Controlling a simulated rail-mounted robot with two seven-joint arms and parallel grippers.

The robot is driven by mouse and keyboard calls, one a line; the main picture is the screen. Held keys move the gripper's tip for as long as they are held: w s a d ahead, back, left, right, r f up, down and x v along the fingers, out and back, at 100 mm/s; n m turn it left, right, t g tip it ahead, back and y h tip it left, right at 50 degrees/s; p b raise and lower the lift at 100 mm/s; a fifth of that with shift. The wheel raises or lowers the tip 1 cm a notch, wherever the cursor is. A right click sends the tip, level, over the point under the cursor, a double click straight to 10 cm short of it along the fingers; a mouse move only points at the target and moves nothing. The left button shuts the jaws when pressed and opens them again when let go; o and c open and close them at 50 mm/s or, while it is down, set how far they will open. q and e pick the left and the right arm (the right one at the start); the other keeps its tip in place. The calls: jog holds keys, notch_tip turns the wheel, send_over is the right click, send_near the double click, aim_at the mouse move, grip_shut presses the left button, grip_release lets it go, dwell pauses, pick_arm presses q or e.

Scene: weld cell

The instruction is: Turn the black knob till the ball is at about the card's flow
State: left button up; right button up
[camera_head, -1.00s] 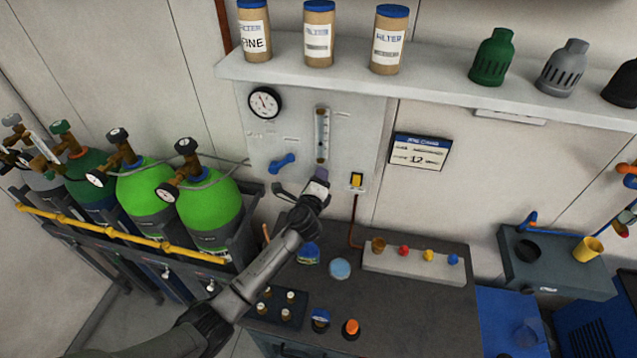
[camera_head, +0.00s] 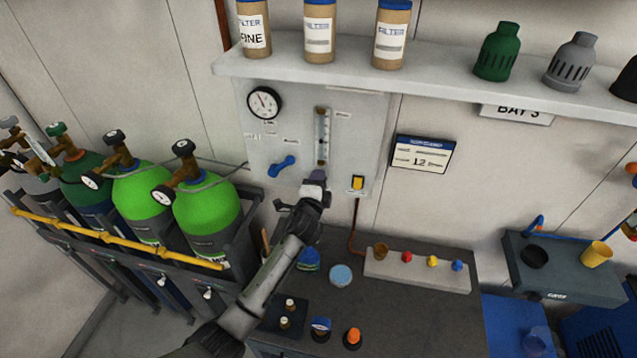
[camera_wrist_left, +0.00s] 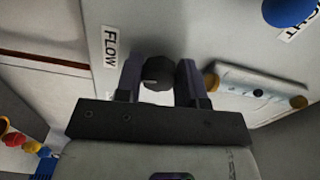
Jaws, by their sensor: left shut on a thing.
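The black knob (camera_wrist_left: 158,76) sits on the panel beside the FLOW label (camera_wrist_left: 110,47). My left gripper (camera_wrist_left: 160,80) has its two fingers around the knob and is shut on it; in the head view the gripper (camera_head: 314,182) hides the knob. The flow tube (camera_head: 323,137) stands upright above it on the grey panel (camera_head: 355,120); it also shows in the left wrist view (camera_wrist_left: 255,90). The ball's height in it is too small to tell. The card (camera_head: 422,154) hangs right of the panel and reads 12. My right gripper is not in view.
A blue lever (camera_head: 283,166) and a round gauge (camera_head: 264,103) are on the panel left of the tube. A yellow switch (camera_head: 357,183) is right of my gripper. Green cylinders (camera_head: 205,210) stand at left. A shelf (camera_head: 420,90) with canisters runs above; a dark bench (camera_head: 400,310) lies below.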

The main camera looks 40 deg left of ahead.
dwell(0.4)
pick_arm(q)
jog(key=o, duration=0.9)
jog(key=shift+b+v, duration=0.45)
jog(key=shift+v, duration=6.45)
